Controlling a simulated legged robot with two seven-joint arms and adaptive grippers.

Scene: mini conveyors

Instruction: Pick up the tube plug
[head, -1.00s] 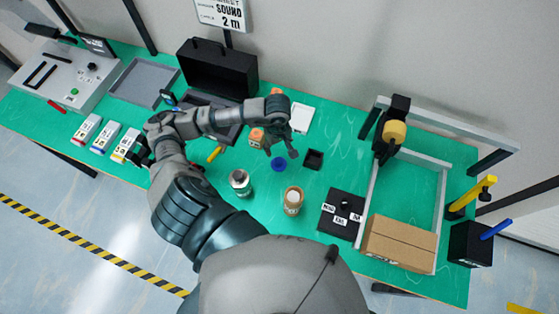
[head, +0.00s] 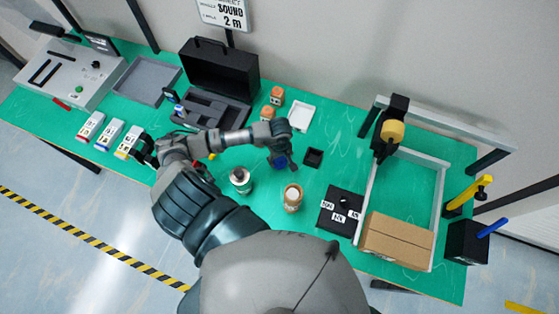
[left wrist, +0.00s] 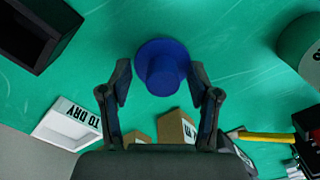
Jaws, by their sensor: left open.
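The blue tube plug (left wrist: 162,66) stands on the green table, a round knob on a wider flange. In the head view it (head: 280,161) is partly hidden by my left gripper (head: 283,158). The left wrist view shows my left gripper (left wrist: 160,82) open, one finger on each side of the plug. The plug sits at the fingertips, and the fingers look apart from it.
A black square holder (head: 313,158) is right of the plug, and a white tray (head: 301,115) lies behind. A grey-green can (head: 240,180) and a tan jar (head: 292,197) stand in front. Small orange-brown boxes (head: 277,95) stand near the black case (head: 222,68).

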